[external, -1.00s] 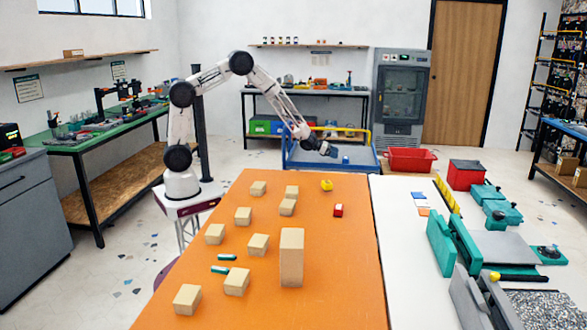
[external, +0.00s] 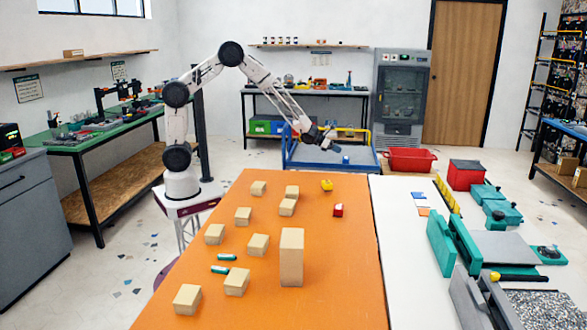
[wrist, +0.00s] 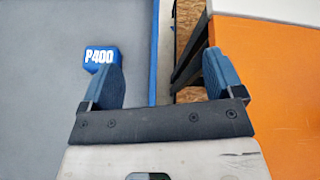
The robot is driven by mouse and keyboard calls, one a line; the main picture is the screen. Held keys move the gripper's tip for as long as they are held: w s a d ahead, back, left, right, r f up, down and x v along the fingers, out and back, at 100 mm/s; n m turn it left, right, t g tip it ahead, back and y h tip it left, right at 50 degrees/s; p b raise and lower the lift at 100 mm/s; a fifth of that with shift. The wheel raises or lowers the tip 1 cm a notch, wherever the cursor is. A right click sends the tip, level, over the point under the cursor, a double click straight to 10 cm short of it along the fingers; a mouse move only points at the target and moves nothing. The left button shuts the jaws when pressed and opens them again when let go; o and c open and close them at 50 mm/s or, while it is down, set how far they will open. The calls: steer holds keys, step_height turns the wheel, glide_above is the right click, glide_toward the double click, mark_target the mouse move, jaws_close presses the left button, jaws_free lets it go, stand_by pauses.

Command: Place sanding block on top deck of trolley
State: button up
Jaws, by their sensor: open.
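The sanding block is a small blue piece marked P400 (wrist: 101,57). It lies on the grey top deck of the blue trolley (wrist: 40,120), near the deck's blue rim in the wrist view. In the external view the block (external: 346,159) shows as a small blue spot on the trolley (external: 305,160). My gripper (external: 329,137) hangs above the trolley, apart from the block. In the wrist view my gripper (wrist: 162,72) is open and empty, its blue fingers wide apart, with the block beyond the left finger.
The orange table (external: 335,270) holds several wooden blocks, a tall wooden block (external: 291,258), a yellow item (external: 326,185), a red item (external: 338,210) and two green items.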

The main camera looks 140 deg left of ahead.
steer(key=w+d+r+n+g+h, duration=0.1)
steer(key=w+d+r+n, duration=0.35)
steer(key=d, duration=0.65)
steer(key=w+d+r+n+h, duration=0.1)
steer(key=w+d+r+n, duration=0.1)
steer(key=w+d+r, duration=0.6)
steer(key=w+d+r+n+g+h, duration=0.1)
steer(key=d+r+n, duration=0.35)
steer(key=d, duration=0.85)
steer(key=s+d+r+n+g+h, duration=0.1)
steer(key=s+d+r+n, duration=0.15)
steer(key=d, duration=0.75)
steer(key=s+d+r+n+h, duration=0.1)
steer(key=s+d+r+n, duration=0.15)
steer(key=d, duration=0.85)
steer(key=s+d+r+n+g+h, duration=0.1)
steer(key=s+d+r+n, duration=0.15)
steer(key=d, duration=0.75)
steer(key=s+d+f+n+g+h, duration=0.1)
steer(key=s+d+n, duration=0.4)
steer(key=s+d, duration=1.2)
steer(key=shift+s+f+g+h, duration=0.15)
steer(key=shift+s+g+h, duration=0.1)
steer(key=shift+g+h, duration=0.65)
steer(key=shift+n, duration=0.25)
